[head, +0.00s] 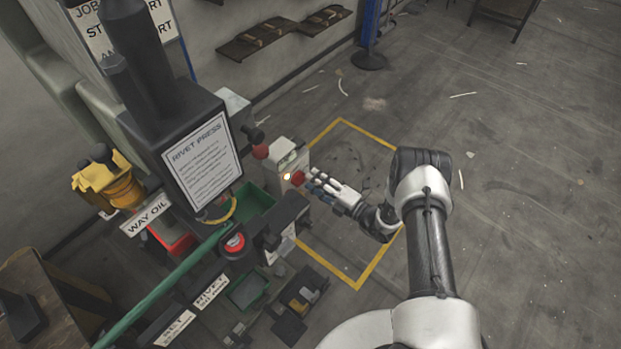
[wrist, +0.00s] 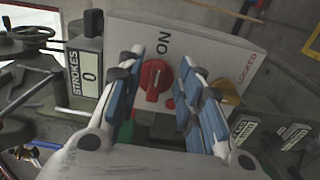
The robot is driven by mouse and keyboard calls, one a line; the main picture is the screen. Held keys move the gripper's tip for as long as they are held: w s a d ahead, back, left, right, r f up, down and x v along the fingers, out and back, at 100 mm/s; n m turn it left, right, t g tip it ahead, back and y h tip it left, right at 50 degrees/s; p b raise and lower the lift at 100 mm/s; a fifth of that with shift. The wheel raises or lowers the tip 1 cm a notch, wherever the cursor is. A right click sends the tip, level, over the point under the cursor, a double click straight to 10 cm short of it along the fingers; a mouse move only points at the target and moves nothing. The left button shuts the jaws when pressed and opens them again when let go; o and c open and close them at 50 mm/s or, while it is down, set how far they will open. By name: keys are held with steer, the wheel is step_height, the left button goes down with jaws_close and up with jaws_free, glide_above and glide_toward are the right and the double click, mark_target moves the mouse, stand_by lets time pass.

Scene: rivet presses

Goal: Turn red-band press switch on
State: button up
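The rivet press (head: 195,150) stands left of centre in the head view. Its pale control box (head: 288,165) sticks out toward my gripper. In the wrist view a red rotary switch (wrist: 153,81) sits on the white panel (wrist: 200,50), with the word ON above it. Its grip ridge looks roughly upright. My gripper (wrist: 160,62) is open, with fingers to the left and right of the red switch. I cannot tell whether they touch it. In the head view my gripper (head: 318,182) is just right of the box. A red band is not clearly visible.
A yellow knob (wrist: 226,91) beside the word LOCKED is close to the right fingers. A STROKES counter (wrist: 88,75) reading 0 is at the left. In the head view, green bins (head: 248,290) lie below the press. Floor inside the yellow outline (head: 345,125) is mostly clear.

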steer(key=v, duration=0.9)
steer(key=shift+s+d, duration=0.25)
steer(key=shift+r, duration=0.1)
